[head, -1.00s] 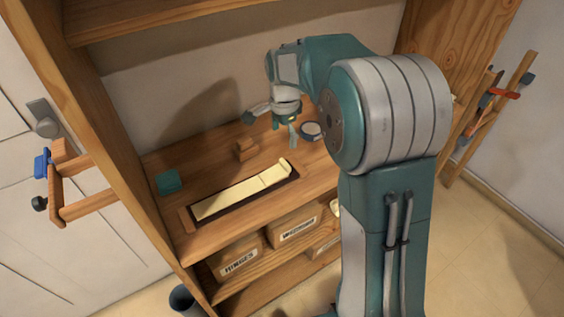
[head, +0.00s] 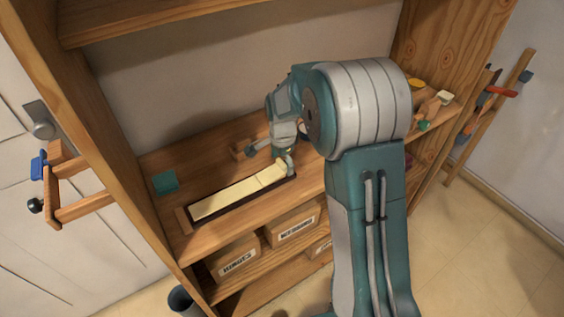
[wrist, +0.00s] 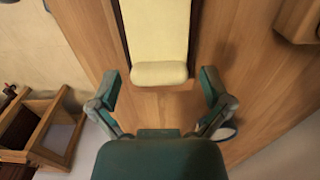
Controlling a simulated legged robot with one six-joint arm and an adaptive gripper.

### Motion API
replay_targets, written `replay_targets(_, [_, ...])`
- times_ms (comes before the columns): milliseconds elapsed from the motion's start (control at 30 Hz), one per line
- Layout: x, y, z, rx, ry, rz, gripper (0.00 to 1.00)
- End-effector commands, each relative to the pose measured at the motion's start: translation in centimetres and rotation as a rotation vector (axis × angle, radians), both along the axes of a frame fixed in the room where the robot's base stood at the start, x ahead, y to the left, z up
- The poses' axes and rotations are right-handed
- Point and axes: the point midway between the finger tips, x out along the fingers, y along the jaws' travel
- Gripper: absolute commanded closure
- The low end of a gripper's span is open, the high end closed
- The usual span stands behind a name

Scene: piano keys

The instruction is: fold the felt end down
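A long cream strip (head: 228,195), which looks like the felt, lies on a dark base (head: 205,221) on the wooden shelf. In the wrist view the strip (wrist: 157,30) ends in a rounded lip (wrist: 159,74) facing me. My gripper (head: 284,164) is low at the strip's right end, which it partly hides in the head view. In the wrist view my gripper (wrist: 160,76) is open, with one finger on each side of the lip and gaps between. Nothing is held. I cannot tell whether the fingers touch the shelf.
A round white-rimmed thing (wrist: 225,132) is close to my right finger in the wrist view. Small items (head: 432,106) sit at the shelf's right. Cardboard boxes (head: 294,229) are below.

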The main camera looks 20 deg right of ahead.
Motion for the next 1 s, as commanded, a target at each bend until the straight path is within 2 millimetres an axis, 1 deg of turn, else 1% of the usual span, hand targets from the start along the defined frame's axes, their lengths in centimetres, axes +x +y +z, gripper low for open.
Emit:
replay_targets(33, [0.0,0.0,0.0,0.000,0.000,0.000,0.31])
replay_targets(67, [0.0,0.0,0.0,0.000,0.000,0.000,0.45])
replay_targets(100, [0.0,0.0,0.0,0.000,0.000,0.001,0.62])
replay_targets(167, [0.0,0.0,0.0,0.000,-0.001,0.000,0.89])
replay_targets(433, [0.0,0.3,0.3,-0.027,-0.010,0.003,0.90])
replay_targets(800, [-0.2,1.1,1.7,-0.204,-0.069,0.004,0.90])
replay_targets(900, [-0.3,1.5,2.3,-0.216,-0.076,0.003,0.90])
replay_targets(1000, [-0.4,1.6,2.5,-0.215,-0.074,0.001,0.90])
